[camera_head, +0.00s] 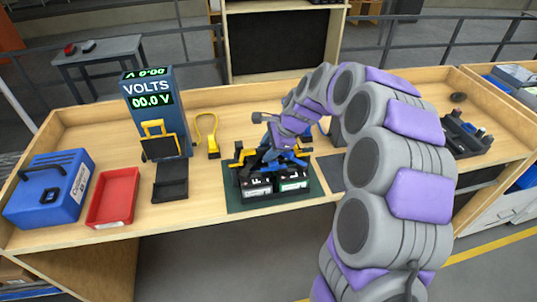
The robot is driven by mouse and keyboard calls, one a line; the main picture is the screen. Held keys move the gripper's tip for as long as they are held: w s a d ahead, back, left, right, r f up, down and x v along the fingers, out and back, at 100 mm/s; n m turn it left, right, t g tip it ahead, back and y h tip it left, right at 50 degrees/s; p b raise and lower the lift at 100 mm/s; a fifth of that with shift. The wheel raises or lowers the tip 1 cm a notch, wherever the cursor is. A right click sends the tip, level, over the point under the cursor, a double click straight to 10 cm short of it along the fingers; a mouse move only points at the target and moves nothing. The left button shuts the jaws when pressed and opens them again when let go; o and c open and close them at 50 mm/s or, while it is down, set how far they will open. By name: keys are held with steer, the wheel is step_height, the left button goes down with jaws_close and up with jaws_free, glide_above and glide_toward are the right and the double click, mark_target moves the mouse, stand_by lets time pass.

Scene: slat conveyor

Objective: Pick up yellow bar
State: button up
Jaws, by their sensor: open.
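Yellow parts show at the left (238,157) of a dark assembly on a green mat (240,203). They look like pieces of a yellow bar lying over the assembly, but its full length is hidden behind my gripper. Two black boxes with white labels, like batteries (292,182), stand at the front of the mat. My gripper (281,160) is open and reaches down over the assembly from the upper right. Its fingers overlap the yellow and black parts, so I cannot tell whether they touch the bar.
Left of the mat stand a blue voltmeter (165,112), a black holder (171,182), a red tray (113,196) and a blue case (52,190). A black tray (462,135) sits at right. Bare wood shows between them.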

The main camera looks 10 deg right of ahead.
steer(key=shift+a+f, duration=0.15)
steer(key=shift+f, duration=0.15)
steer(key=shift+r, duration=0.1)
jaws_close()
steer(key=shift+r, duration=0.1)
steer(key=shift+r+p, duration=0.85)
steer(key=shift+r, duration=1.05)
steer(key=s+r+p, duration=0.1)
steer(key=s+p, duration=0.2)
steer(key=s, duration=1.2)
steer(key=w+r+t, duration=0.3)
steer(key=w, duration=1.1)
steer(key=shift+n, duration=0.4)
steer(key=shift+d+f+b, duration=0.15)
steer(key=shift+f+b, duration=1.05)
steer(key=shift+b, duration=0.05)
steer(key=shift+d+f+b, duration=0.1)
steer(key=shift+f+b, duration=1.1)
steer(key=shift+b, duration=0.05)
